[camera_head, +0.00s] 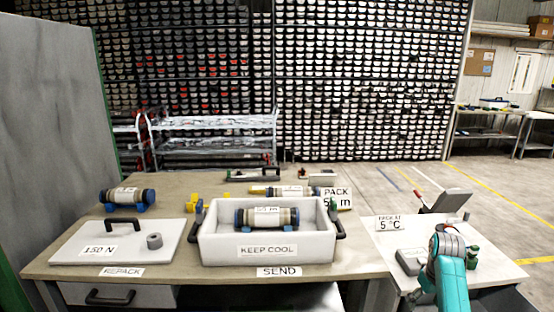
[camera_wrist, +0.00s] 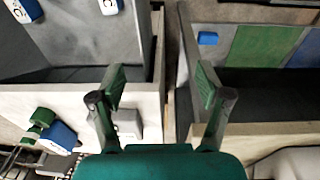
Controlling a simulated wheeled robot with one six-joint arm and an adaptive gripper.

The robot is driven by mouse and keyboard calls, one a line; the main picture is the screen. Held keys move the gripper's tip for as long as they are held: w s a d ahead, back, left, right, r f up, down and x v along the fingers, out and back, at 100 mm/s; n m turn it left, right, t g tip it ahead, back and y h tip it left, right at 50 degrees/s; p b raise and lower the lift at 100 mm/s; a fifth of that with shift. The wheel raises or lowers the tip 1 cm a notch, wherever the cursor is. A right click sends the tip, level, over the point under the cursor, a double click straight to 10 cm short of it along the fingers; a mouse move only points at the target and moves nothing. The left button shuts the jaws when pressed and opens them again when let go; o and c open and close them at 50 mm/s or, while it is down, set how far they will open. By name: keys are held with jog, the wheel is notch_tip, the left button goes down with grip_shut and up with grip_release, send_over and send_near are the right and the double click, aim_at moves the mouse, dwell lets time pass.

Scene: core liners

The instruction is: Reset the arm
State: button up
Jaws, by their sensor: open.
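My gripper (camera_wrist: 160,84) shows in the wrist view with its two green-padded fingers spread apart and nothing between them. In the head view my teal arm is folded over the white side table (camera_head: 499,272) at the right; the fingertips cannot be made out there. A core liner with dark blue caps (camera_head: 267,217) lies inside the white KEEP COOL box (camera_head: 266,249) on the bench. A second liner (camera_head: 127,196) rests on blue supports at the bench's left. Another liner (camera_head: 284,191) lies behind the box, partly hidden by it.
A white lid (camera_head: 118,241) marked 150 N lies left of the box, with a grey ring (camera_head: 154,241) on it. A grey device (camera_head: 410,261) and a 5 °C sign (camera_head: 390,223) stand close to my arm. A grey tray (camera_wrist: 100,40) fills the wrist view's upper left.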

jog(key=s+a+f+t, duration=0.2)
jog(key=s+a+f, duration=0.3)
jog(key=f, duration=0.5)
jog(key=s+a+f+t, duration=0.1)
jog(key=s+a+f, duration=0.45)
jog(key=f, duration=0.45)
jog(key=s+a+f+t+h, duration=0.15)
jog(key=s+a, duration=0.25)
jog(key=s, duration=0.5)
jog(key=s+a+f+t+y, duration=0.1)
jog(key=s+a+f+t, duration=0.2)
jog(key=s, duration=0.5)
jog(key=s+a+r+t, duration=0.1)
jog(key=s+a+r, duration=0.25)
jog(key=s, duration=0.55)
jog(key=s+a+r+t, duration=0.25)
jog(key=s+r, duration=0.25)
jog(key=s, duration=0.3)
jog(key=s+a+r+t, duration=0.1)
jog(key=s+r, duration=0.5)
jog(key=r, duration=0.3)
jog(key=s+a+r+t, duration=0.1)
jog(key=s+r, duration=0.5)
jog(key=r, duration=0.4)
jog(key=shift+s+a+r+t+y, duration=0.15)
jog(key=shift+s+r+t+y, duration=0.15)
jog(key=shift+s+y, duration=0.15)
jog(key=shift+w, duration=0.1)
jog(key=shift+c, duration=0.3)
